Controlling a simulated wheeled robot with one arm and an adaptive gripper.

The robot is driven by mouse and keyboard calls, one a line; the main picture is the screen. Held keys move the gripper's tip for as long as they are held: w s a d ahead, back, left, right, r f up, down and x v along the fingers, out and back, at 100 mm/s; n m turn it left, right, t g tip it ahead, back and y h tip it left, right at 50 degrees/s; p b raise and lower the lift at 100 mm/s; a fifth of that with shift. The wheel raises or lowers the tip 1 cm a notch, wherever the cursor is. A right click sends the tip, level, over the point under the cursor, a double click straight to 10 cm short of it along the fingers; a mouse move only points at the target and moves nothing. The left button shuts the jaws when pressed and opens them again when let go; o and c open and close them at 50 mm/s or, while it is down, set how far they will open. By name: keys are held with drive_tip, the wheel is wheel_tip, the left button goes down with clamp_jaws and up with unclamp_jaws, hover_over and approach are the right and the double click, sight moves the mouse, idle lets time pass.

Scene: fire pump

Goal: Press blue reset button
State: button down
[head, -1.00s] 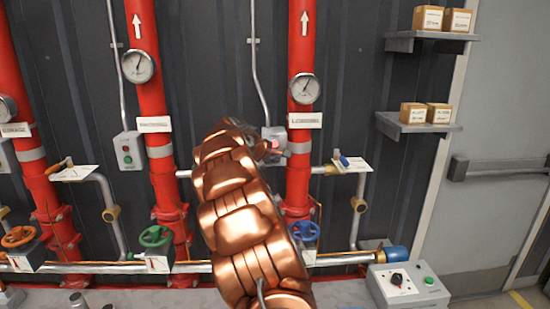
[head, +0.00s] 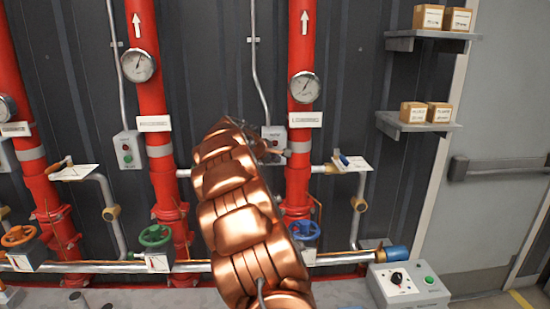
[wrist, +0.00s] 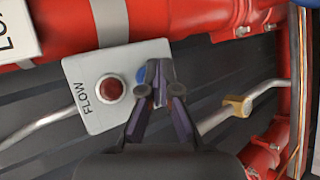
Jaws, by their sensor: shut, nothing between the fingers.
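A grey control box (wrist: 95,118) labelled FLOW carries a red button (wrist: 110,88) and a blue button (wrist: 140,75) in the wrist view. My gripper (wrist: 153,72) is shut and empty, with its tips over the blue button. They cover most of it, leaving a blue edge beside the tips. I cannot tell if they touch it. In the head view the same box (head: 268,132) is mostly hidden behind my copper-coloured arm, and my gripper shows only in part at its right side.
Red vertical pipes (head: 301,60) with gauges stand on both sides of the box. A valve with a blue handwheel (head: 304,231) sits below. Another button box (head: 128,150) hangs left. A grey control unit (head: 408,285) stands lower right.

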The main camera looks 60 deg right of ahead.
drive_tip(key=shift+s+a, duration=0.35)
drive_tip(key=shift+a, duration=0.1)
drive_tip(key=shift+s+a, duration=0.1)
drive_tip(key=s+a+b, duration=0.1)
drive_tip(key=a, duration=0.1)
drive_tip(key=s+a+b, duration=0.1)
drive_tip(key=s, duration=0.1)
drive_tip(key=shift+a, duration=0.35)
drive_tip(key=shift+a, duration=0.1)
idle(0.9)
